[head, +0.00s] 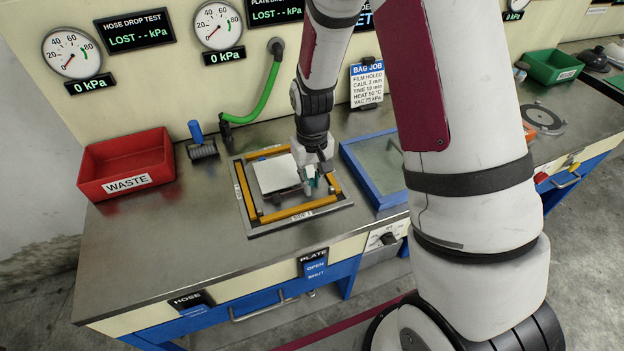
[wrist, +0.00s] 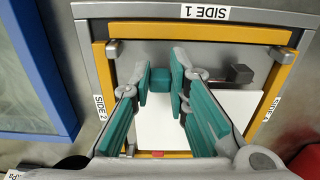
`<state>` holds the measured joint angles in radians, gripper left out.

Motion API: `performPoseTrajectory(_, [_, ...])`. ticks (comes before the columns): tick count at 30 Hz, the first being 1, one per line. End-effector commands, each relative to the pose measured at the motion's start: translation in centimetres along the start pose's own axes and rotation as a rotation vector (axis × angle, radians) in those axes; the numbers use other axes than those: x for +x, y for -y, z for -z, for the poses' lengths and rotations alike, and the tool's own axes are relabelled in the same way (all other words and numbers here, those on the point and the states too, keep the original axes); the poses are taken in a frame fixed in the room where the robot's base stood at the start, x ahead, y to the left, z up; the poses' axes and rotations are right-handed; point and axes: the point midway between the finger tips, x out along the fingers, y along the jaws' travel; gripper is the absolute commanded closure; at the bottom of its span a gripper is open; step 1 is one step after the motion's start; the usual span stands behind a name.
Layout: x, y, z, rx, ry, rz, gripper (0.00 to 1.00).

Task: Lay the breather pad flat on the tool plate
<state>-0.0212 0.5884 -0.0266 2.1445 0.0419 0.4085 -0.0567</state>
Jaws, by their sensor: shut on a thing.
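The breather pad (head: 274,174) is a white square sheet over the tool plate, inside its yellow-orange edge strips. It also shows in the wrist view (wrist: 165,125), partly hidden by my fingers. The tool plate (head: 240,190) is a grey metal square on the bench; in the wrist view its bare surface (wrist: 210,60) shows beyond the pad. My gripper (head: 309,184) is over the plate's right part. In the wrist view its teal-padded fingers (wrist: 160,76) close on a small teal block at the pad's edge. I cannot tell whether the pad touches the plate all over.
A red waste bin (head: 125,165) is at the left. A green hose (head: 262,100) hangs behind. A small dark fitting (wrist: 240,73) sits on the plate beside the pad. The bench's front left is clear.

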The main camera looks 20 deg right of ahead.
Motion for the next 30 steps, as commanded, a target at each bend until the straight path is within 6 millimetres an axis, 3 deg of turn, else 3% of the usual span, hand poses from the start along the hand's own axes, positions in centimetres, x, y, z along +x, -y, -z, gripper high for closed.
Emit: performPoseTrajectory(30, [0.99,0.0,-0.01,0.0,0.0,0.0,1.0])
